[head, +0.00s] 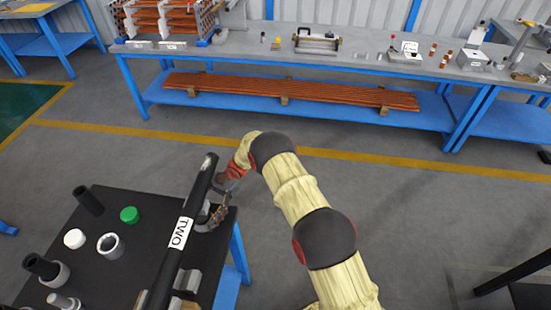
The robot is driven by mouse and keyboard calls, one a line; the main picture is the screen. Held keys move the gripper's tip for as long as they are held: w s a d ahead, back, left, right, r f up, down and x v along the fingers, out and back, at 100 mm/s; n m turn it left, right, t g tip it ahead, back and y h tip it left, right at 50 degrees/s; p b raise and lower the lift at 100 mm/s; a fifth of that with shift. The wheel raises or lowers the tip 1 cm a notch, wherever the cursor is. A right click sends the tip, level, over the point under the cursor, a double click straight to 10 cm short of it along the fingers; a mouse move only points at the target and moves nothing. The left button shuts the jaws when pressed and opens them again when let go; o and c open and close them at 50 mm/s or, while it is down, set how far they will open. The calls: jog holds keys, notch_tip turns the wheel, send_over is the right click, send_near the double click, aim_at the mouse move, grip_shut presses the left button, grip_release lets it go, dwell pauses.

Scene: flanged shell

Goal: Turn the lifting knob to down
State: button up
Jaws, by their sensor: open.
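I cannot make out a lifting knob for certain in the head view. A small grey box with a white label (408,48) stands on the far blue bench, too small to read. My gripper (211,215) is at the right edge of the black table, beside a long black bar labelled "TWO" (180,232). Its fingers are open, and the bar partly hides them. I cannot tell whether they touch the bar.
The black table (115,225) holds a green cap (129,214), a white cap (74,238), a grey ring (110,245) and black tubes (88,200). The far bench (250,48) carries several small parts, with copper-coloured bars (290,92) beneath. The floor between is clear.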

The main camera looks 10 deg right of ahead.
jog(key=shift+f+m+t+y+b, duration=0.2)
jog(key=shift+m+t+y+b, duration=0.35)
jog(key=shift+b, duration=0.7)
